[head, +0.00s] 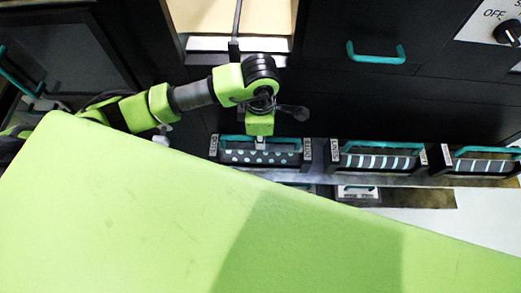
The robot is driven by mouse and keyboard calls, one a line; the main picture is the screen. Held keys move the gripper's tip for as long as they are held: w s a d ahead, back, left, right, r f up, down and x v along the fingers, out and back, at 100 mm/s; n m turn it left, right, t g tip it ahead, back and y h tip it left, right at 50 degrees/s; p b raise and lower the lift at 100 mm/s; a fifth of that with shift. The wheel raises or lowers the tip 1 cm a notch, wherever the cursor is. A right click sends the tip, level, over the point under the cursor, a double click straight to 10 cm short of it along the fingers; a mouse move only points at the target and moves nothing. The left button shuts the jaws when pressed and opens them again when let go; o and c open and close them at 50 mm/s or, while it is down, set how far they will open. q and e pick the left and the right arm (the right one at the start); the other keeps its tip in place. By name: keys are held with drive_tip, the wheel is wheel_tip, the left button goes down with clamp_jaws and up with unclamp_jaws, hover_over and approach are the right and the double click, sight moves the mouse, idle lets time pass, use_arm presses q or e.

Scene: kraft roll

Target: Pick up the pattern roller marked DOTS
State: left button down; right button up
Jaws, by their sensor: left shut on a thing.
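The DOTS pattern roller (250,158) is dark with pale dots, in a dark frame with a teal handle along its top. It is at the left end of a row of rollers. My left gripper (261,143) comes down from above and is shut on the roller's teal handle, near its middle. The fingertips are small and partly hidden. I cannot tell whether the roller is lifted off its support. My right gripper is not in view.
A striped roller (375,162) stands just right of the dotted one, and another striped roller (487,166) is farther right. Black drawer fronts with a teal handle (376,58) and an OFF knob (509,30) are behind. A large green part of my body hides the lower picture.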

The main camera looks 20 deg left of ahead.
use_arm(q)
drive_tip(key=shift+w+r, duration=0.15)
drive_tip(key=shift+r, duration=0.05)
